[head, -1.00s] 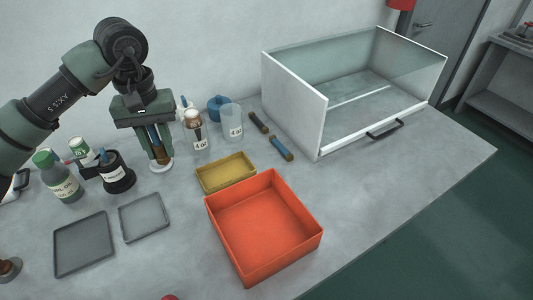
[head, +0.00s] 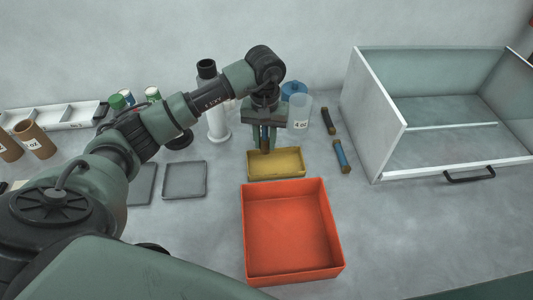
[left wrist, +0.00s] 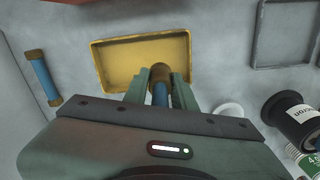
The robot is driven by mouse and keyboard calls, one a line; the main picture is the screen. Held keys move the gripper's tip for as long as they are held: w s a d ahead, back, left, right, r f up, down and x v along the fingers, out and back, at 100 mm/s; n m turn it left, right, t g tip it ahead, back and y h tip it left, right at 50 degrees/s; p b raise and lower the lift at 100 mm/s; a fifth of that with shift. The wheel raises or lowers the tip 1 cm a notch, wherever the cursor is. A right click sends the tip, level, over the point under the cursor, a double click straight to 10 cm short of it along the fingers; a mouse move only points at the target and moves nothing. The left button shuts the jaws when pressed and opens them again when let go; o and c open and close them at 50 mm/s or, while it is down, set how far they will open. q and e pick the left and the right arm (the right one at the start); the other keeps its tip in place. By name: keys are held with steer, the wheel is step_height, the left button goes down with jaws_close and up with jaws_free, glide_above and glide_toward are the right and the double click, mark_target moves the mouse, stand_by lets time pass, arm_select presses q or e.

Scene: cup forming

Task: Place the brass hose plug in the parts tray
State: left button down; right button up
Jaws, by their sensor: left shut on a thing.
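My left gripper (head: 265,148) is shut on a slim plug with a blue body and a brass-brown end, taken to be the brass hose plug (left wrist: 160,73). The plug hangs roughly upright, end down, between the fingers. The yellow tray (head: 290,173), taken to be the parts tray, lies under the gripper, just behind the red bin. In the left wrist view the brass end overlaps the near edge of the tray (left wrist: 112,72). I cannot tell whether it touches the tray. The tray looks empty. My right gripper is not in view.
An open red bin (head: 290,272) stands in front of the tray. A blue rod with brown ends (head: 341,156) and a dark rod (head: 328,121) lie right of it. A clear cup (head: 300,110) stands behind. A glass-walled enclosure (head: 388,135) is at right, a grey tray (head: 184,195) at left.

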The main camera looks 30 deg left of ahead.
mark_target(265, 166)
arm_select(q)
step_height(265, 166, down, 3)
steer(key=shift+r, duration=0.1)
step_height(265, 166, down, 4)
steer(key=shift+f+p, duration=0.2)
steer(key=shift+p, duration=0.55)
steer(key=shift+f, duration=0.1)
steer(key=c, duration=1.6)
jaws_free()
steer(key=shift+f+b, duration=0.1)
steer(key=shift+b, duration=0.2)
steer(key=o, duration=0.5)
steer(key=shift+c, duration=0.2)
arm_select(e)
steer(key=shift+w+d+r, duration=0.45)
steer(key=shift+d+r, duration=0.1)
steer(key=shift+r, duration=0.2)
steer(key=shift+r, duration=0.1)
